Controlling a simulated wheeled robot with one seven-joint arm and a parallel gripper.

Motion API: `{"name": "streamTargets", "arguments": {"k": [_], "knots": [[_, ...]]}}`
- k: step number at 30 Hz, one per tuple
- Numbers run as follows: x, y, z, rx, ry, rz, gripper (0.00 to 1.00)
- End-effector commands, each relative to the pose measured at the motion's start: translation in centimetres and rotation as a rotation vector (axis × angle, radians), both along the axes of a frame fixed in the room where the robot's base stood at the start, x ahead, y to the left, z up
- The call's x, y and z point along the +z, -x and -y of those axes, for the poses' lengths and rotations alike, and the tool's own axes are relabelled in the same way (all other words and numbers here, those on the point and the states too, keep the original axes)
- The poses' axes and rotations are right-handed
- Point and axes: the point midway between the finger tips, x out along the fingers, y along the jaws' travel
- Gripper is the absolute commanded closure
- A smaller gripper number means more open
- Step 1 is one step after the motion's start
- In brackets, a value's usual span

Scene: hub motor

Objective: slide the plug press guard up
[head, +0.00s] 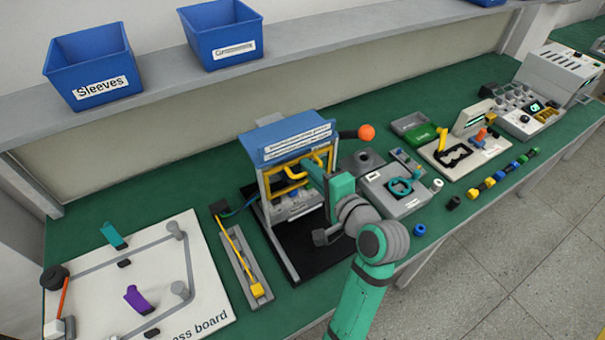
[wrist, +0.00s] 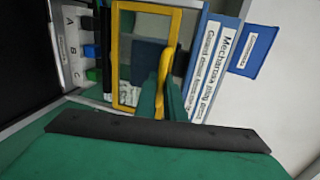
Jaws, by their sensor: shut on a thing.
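The plug press (head: 290,143) stands mid-bench, with a blue top and a grey frame on a black base. Its guard is a yellow-framed panel (head: 268,186) with a yellow handle (head: 292,175), just below the blue top. In the wrist view the guard frame (wrist: 122,60) stands sideways, with the yellow handle (wrist: 163,72) in front. My gripper (head: 309,171) reaches in from the right and is shut on the handle. The green fingers (wrist: 172,98) show at the handle in the wrist view; their tips are partly hidden.
The press lever has an orange knob (head: 366,132) to the right. A grey fixture (head: 395,192) with a teal ring sits right of my arm. Blue bins (head: 92,66) stand on the shelf.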

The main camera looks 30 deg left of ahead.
Motion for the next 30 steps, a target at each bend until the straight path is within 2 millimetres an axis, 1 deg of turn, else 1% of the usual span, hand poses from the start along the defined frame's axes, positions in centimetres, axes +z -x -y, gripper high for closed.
{"name": "streamTargets", "arguments": {"k": [6,7,8,9,17,20,23,30], "knots": [[0.1,0.0,0.0,-0.001,-0.001,0.002,1.00],[0.1,0.0,0.0,-0.001,-0.001,0.002,0.84],[0.1,0.0,0.1,-0.001,-0.001,0.002,0.77],[0.0,0.0,0.1,-0.001,0.000,0.002,0.72],[0.0,0.0,0.1,-0.001,-0.001,0.001,0.72],[0.1,0.2,0.4,-0.001,-0.001,0.001,0.72],[0.3,0.7,1.3,-0.003,-0.001,0.002,0.72],[1.3,3.0,5.0,-0.004,0.000,0.002,0.72]]}}
